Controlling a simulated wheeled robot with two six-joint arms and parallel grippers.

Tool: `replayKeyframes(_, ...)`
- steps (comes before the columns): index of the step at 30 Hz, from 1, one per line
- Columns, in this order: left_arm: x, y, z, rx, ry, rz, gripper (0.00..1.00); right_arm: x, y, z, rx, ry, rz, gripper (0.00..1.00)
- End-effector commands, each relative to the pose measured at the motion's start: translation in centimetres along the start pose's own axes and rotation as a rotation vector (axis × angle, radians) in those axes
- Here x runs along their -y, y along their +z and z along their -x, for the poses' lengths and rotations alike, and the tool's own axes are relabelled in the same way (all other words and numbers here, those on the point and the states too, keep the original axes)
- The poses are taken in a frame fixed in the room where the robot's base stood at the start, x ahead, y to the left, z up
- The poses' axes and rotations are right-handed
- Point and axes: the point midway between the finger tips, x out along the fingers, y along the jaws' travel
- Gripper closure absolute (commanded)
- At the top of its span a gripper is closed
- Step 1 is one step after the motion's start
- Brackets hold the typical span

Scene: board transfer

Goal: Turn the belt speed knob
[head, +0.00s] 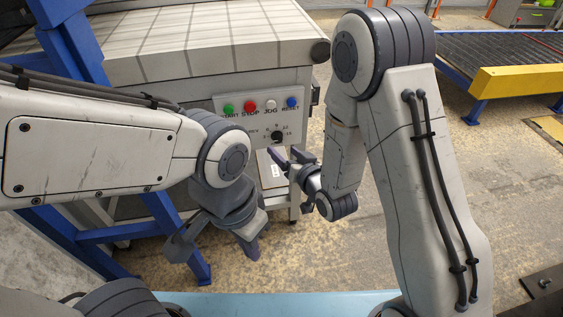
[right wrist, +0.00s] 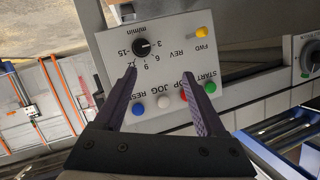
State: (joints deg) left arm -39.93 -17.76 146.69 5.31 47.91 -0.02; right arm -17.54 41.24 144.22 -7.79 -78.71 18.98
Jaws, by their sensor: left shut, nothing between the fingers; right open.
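The belt speed knob (head: 277,136) is black and sits low on a grey control panel (head: 245,128). In the right wrist view the knob (right wrist: 141,47) shows upside down with a white pointer and a numbered scale marked m/min. My right gripper (head: 287,158) is open and empty, just below the knob in the head view. In the right wrist view its fingers (right wrist: 158,74) are spread before the panel, the left fingertip just below the knob, with the knob not between them. Whether it touches the panel I cannot tell. My left gripper (head: 215,246) is shut and empty, lower left, away from the panel.
Green, red, white and blue buttons (head: 250,106) line the panel above the knob. A yellow switch (right wrist: 202,32) marked FWD and REV sits beside the knob. A white-topped conveyor (head: 200,40) and blue frame posts (head: 75,40) stand behind.

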Motion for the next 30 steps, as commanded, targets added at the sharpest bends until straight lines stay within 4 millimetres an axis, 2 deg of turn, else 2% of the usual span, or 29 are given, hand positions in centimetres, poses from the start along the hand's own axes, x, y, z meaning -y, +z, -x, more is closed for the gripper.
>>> replayKeyframes(1,0.2,0.1,-2.9,0.000,0.000,0.000,1.00,-1.8,2.9,-0.8,-0.049,-0.006,-0.027,0.27)
replayKeyframes(3,0.3,0.2,-4.4,0.000,0.000,0.000,1.00,-2.9,3.8,-0.9,-0.127,-0.027,-0.061,0.27)
replayKeyframes(7,0.4,0.3,-5.9,0.000,0.000,0.000,1.00,-4.2,4.6,-0.6,-0.231,-0.054,-0.106,0.27)
replayKeyframes(11,0.5,0.3,-6.3,0.000,0.000,0.000,1.00,-4.6,4.5,-0.4,-0.281,-0.068,-0.124,0.27)
replayKeyframes(14,0.5,0.3,-6.3,0.000,0.000,0.000,1.00,-4.5,4.1,-0.9,-0.292,-0.073,-0.126,0.27)
replayKeyframes(24,0.5,0.4,-7.1,-0.001,0.000,0.000,1.00,-4.2,2.4,-6.7,-0.292,-0.073,-0.124,0.27)
replayKeyframes(30,0.6,0.4,-7.5,0.000,0.000,0.000,1.00,-4.0,1.6,-9.3,-0.290,-0.072,-0.124,0.27)
